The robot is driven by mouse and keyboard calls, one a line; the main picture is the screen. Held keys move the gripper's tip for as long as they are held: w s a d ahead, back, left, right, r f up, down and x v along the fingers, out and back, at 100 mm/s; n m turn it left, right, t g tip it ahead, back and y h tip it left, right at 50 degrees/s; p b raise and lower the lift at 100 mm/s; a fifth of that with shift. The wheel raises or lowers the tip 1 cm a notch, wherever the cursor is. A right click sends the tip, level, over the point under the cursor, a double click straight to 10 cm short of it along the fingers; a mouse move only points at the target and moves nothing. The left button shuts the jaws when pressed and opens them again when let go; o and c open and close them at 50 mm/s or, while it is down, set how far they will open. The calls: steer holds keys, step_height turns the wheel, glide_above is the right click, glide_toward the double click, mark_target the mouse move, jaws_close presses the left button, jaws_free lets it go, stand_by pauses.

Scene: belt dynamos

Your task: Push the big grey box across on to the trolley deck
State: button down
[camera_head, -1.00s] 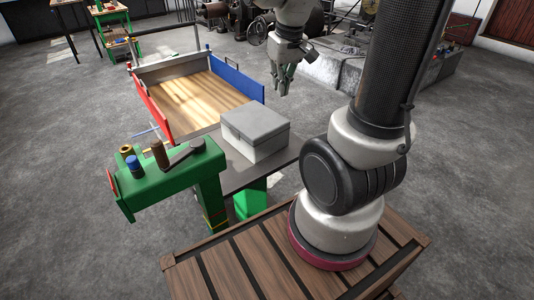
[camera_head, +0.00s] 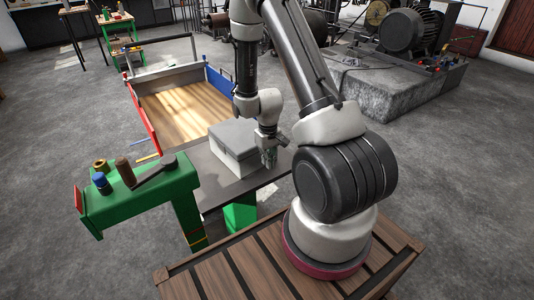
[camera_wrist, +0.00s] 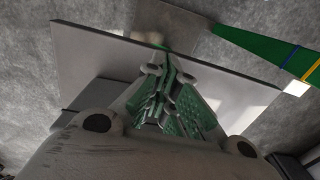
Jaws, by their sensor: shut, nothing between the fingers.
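The big grey box (camera_head: 235,146) with a lid sits on the dark flat top of a green-legged stand (camera_head: 213,188). The trolley (camera_head: 184,108) stands just behind it, with a wooden deck, a red side board at left and a blue one at right. My gripper (camera_head: 269,162) points down at the right side of the box, low over the stand top; I cannot tell whether it touches the box. Its green-padded fingers are together and empty. The wrist view shows the gripper (camera_wrist: 165,60) over the stand top (camera_wrist: 90,50), with a grey shape (camera_wrist: 95,105), probably the box, partly hidden.
A green arm-like fixture (camera_head: 140,195) with a blue knob, a brass knob and a brown handle stands left of the stand. A machine on a concrete block (camera_head: 395,80) is at the back right. The floor between is clear.

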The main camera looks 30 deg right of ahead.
step_height(320, 180, down, 4)
steer(key=shift+s, duration=0.1)
steer(key=w, duration=0.3)
steer(key=shift+w+a+f, duration=0.1)
steer(key=shift+w+f, duration=0.05)
steer(key=shift+f, duration=0.1)
steer(key=shift+w, duration=0.45)
